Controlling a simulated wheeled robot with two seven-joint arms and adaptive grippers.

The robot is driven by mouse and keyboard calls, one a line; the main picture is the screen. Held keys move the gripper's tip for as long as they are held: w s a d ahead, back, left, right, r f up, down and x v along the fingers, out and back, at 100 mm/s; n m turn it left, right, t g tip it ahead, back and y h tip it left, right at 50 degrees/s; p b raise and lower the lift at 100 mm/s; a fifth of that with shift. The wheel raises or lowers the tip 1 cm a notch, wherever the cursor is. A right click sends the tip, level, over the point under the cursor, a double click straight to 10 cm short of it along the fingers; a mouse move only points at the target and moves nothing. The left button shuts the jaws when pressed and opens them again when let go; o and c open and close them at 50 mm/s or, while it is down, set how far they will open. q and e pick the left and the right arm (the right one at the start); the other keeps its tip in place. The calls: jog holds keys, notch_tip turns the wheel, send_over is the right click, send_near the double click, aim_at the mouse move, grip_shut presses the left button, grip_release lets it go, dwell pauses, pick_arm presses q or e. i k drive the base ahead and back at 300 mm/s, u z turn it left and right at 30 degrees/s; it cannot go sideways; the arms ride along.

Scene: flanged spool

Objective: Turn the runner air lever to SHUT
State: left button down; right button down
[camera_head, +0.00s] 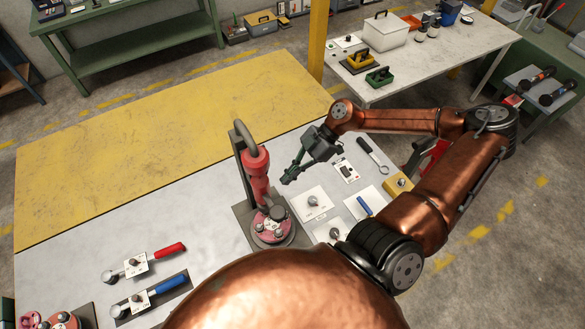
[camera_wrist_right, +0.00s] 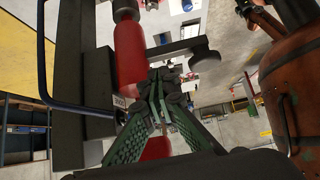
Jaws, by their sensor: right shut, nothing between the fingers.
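Two levers on white plates lie at the front left of the bench: one with a red handle (camera_head: 170,250) and one with a blue handle (camera_head: 170,284). Their labels are too small to read, so I cannot tell which is the runner air lever. A red runner tool (camera_head: 256,172) stands upright on a dark stand, over a pink flanged part (camera_head: 270,228). My right gripper (camera_head: 287,179) is shut and empty, just right of the red tool. In the wrist view its green fingers (camera_wrist_right: 157,90) meet in front of the red tool body (camera_wrist_right: 130,55). My left gripper is not in view.
White plates with knobs (camera_head: 312,202) and a small blue-handled part (camera_head: 364,206) lie right of the stand. A black wrench-like tool (camera_head: 372,154) lies behind them. The yellow mat (camera_head: 150,150) is bare. Another pink flanged part (camera_head: 62,321) sits at the lower left.

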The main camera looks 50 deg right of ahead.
aim_at(360, 199)
jog(key=k, duration=1)
